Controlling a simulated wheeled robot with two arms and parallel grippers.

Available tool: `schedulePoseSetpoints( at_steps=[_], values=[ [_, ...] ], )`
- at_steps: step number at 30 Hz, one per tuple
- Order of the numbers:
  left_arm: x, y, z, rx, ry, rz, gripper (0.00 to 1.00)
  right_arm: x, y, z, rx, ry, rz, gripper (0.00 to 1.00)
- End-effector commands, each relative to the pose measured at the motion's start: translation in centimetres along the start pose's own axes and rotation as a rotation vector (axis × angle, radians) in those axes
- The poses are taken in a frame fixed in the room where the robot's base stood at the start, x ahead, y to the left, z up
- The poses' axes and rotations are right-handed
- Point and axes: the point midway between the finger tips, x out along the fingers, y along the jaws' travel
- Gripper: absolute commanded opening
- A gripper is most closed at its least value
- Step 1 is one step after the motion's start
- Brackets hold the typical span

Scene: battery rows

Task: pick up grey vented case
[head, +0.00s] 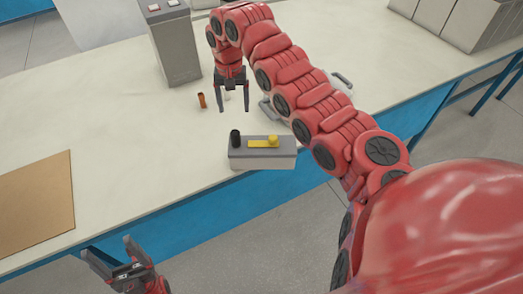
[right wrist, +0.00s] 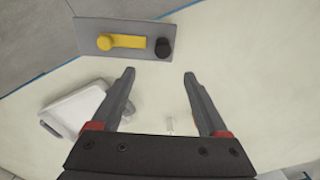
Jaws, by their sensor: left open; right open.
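No vents can be made out on any object, so I cannot tell for sure which is the grey vented case. A pale grey case with dark handles (head: 343,92) lies on the table, mostly hidden behind my right arm; a pale case also shows at left in the right wrist view (right wrist: 78,108). A grey box with a yellow bar and black knob (head: 262,158) sits near the table's front edge. My right gripper (head: 234,108) is open and empty above the table, behind that box and left of the pale case. My left gripper (head: 108,250) is open and empty, in front of the table edge.
A tall grey battery-like block (head: 176,50) stands at the back. A small orange cylinder (head: 202,100) stands left of my right gripper. A brown board (head: 38,202) lies at left. Several grey boxes (head: 478,22) stand at the upper right. The table's left middle is clear.

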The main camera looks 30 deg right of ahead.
Motion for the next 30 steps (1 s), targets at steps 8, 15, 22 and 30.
schedulePoseSetpoints(
  at_steps=[8, 15, 22, 30],
  values=[
    [2.7, -0.1, -0.5, 0.0, 0.0, 0.0, 0.77, 5.3, 0.0, 0.1, 0.0, -0.004, 0.001, 0.78],
    [3.1, -0.1, -0.5, 0.0, 0.0, 0.0, 0.77, 7.0, -0.1, 0.0, 0.0, 0.002, -0.002, 0.78],
    [5.4, -0.3, -0.9, 0.0, 0.0, 0.0, 0.77, 9.3, -0.5, 0.6, -0.001, -0.006, 0.0, 0.78],
    [5.8, -0.3, -1.0, 0.0, 0.0, 0.0, 0.77, 12.3, -0.5, 0.4, 0.001, 0.0, -0.001, 0.78]
  ],
)
